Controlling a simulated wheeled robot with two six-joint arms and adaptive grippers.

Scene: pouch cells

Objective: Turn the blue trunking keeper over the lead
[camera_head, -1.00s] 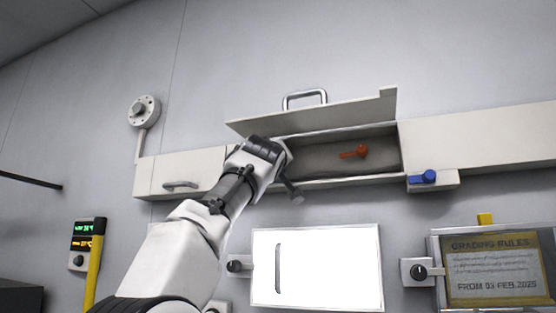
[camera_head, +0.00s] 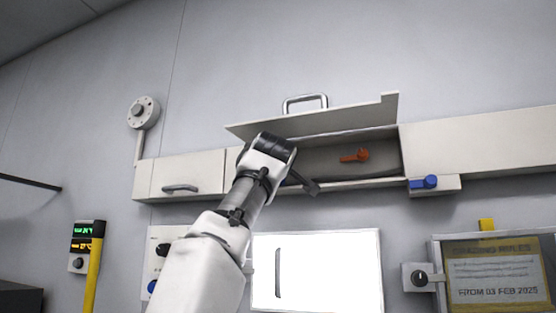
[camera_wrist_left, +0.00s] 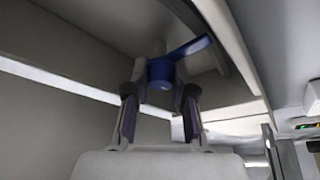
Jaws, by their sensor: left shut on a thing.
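The blue trunking keeper (camera_wrist_left: 161,70) shows close up in the left wrist view, its lever pointing up and to the right. My left gripper (camera_wrist_left: 160,94) has its two fingers closed on either side of the keeper's round hub. In the head view my left gripper (camera_head: 308,184) is at the lower front of the open trunking (camera_head: 330,184), and the held keeper is mostly hidden. A dark grey curved strip (camera_wrist_left: 232,50), possibly the lead, runs beside the lever. I cannot tell whether the lever crosses over it. My right gripper is in neither view.
An orange keeper (camera_head: 355,156) sits inside the trunking, under its raised lid (camera_head: 330,118). Another blue keeper (camera_head: 424,182) is on a white block at right. A white panel (camera_head: 330,270) and a framed sign (camera_head: 495,270) are below. The wall above is clear.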

